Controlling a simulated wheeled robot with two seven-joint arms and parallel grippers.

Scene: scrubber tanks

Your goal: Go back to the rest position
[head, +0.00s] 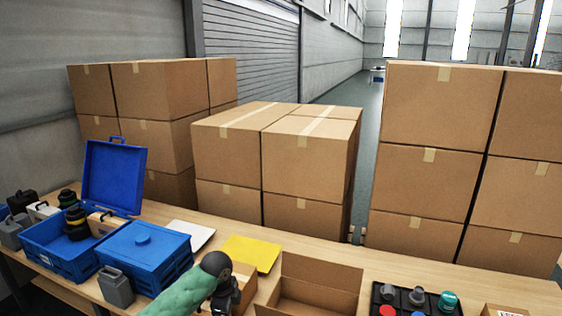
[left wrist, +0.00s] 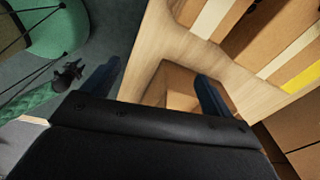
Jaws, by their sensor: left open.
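My left arm, in a green sleeve, comes in at the bottom of the head view, with its dark wrist bent down over the table beside an open cardboard box. Its fingertips are hidden there. In the left wrist view my left gripper (left wrist: 155,78) is open, its two dark blue fingers wide apart. I see nothing held between them. A cardboard box and the table edge lie beyond the fingers. At the left of that view another green arm of mine ends in a dark, small tip (left wrist: 70,73); its jaw state is unclear.
The wooden table (head: 390,258) holds a blue crate (head: 55,262), a closed blue box (head: 145,258), a yellow sheet (head: 250,253), an open cardboard box (head: 318,285) and a black tray (head: 405,306) with coloured caps. Stacked cartons (head: 440,110) stand behind it.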

